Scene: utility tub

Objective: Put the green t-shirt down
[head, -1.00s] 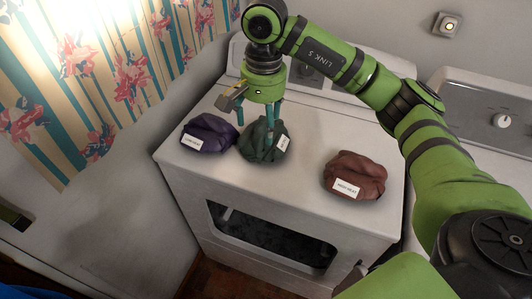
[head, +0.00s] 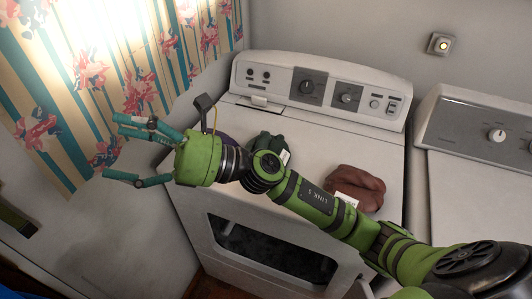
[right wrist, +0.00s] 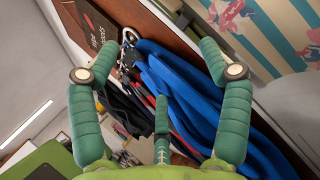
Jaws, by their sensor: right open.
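The green t-shirt (head: 267,146) is a dark green bundle with a white tag, lying on top of the white machine. My right arm partly hides it in the head view. My right gripper (head: 112,148) is open and empty, held out past the machine's left edge and well left of the shirt. In the right wrist view, its fingers (right wrist: 160,85) are spread with nothing between them. My left gripper is not in view.
A brown-red bundle (head: 355,186) lies on the right of the white machine top (head: 330,140). A second machine (head: 480,180) stands at right. Blue cloth (right wrist: 190,90) hangs in the right wrist view.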

